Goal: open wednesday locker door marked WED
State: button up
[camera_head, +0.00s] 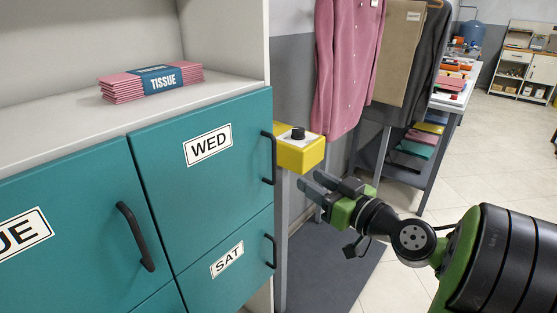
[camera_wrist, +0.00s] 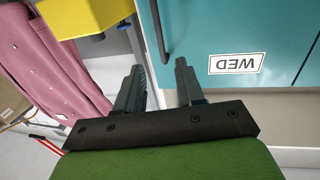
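The teal WED locker door (camera_head: 206,165) is shut, in the middle of the head view, with a white WED label. Its black vertical bar handle (camera_head: 271,158) is at the door's right edge. My gripper (camera_head: 309,181) is to the right of the handle, apart from it, with its fingers pointing left. In the wrist view the WED door (camera_wrist: 236,40) appears upside down at the upper right, and part of its handle (camera_wrist: 160,30) shows ahead of the fingers. My gripper (camera_wrist: 160,80) is open there, with nothing between the two fingers.
A yellow box (camera_head: 298,152) with a black knob stands just beyond the handle, close to my gripper. The SAT door (camera_head: 228,258) is below, and another teal door (camera_head: 70,235) is at left. A pink shirt (camera_head: 347,65) hangs behind.

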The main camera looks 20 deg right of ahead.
aim_at(275, 159)
jog(key=p+x, duration=0.2)
jog(key=x, duration=1)
jog(key=shift+c, duration=0.3)
grip_shut()
